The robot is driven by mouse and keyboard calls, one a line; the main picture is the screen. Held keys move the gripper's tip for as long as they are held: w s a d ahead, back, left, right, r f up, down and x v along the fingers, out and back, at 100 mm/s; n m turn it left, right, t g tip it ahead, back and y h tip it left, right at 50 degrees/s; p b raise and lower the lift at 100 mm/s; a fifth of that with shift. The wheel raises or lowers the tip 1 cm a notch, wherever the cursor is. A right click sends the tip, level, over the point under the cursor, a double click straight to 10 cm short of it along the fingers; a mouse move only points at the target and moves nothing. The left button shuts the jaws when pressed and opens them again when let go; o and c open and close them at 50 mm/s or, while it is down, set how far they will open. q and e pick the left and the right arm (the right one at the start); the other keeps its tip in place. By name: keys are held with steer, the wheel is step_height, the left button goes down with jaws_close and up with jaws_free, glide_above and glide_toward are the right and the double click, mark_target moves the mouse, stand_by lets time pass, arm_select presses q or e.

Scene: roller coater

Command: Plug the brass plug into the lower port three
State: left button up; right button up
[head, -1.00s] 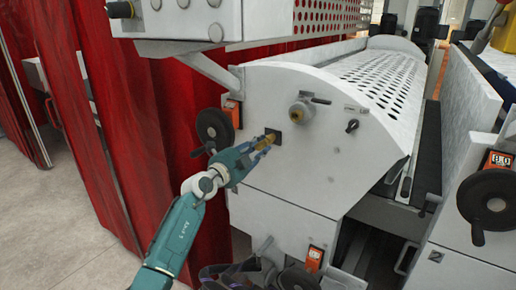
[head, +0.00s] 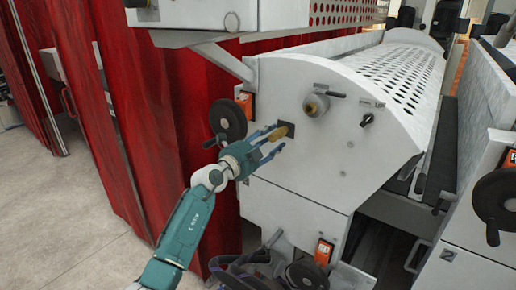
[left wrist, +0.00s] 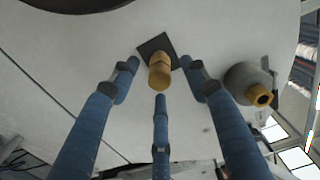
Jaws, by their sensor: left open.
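The brass plug (head: 278,132) sits at a dark square port plate (head: 287,128) on the white end panel of the machine. In the left wrist view the plug (left wrist: 160,72) sticks out from the dark plate (left wrist: 154,46), its base against it. How deep it is seated cannot be told. My left gripper (head: 276,139) is open, its blue fingers spread around the plug. In the left wrist view two fingertips lie either side of the plug and the third below it, with visible gaps. My right gripper is not in view.
A grey round fitting with a brass end (head: 315,104) projects from the panel right of the port; it also shows in the left wrist view (left wrist: 250,84). A black handwheel (head: 228,119) stands left of the port. A red curtain (head: 150,130) hangs behind my left arm.

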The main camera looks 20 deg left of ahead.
arm_select(q)
steer(key=v, duration=1)
steer(key=shift+s+a, duration=0.2)
steer(key=shift+s, duration=0.1)
steer(key=shift+f, duration=0.1)
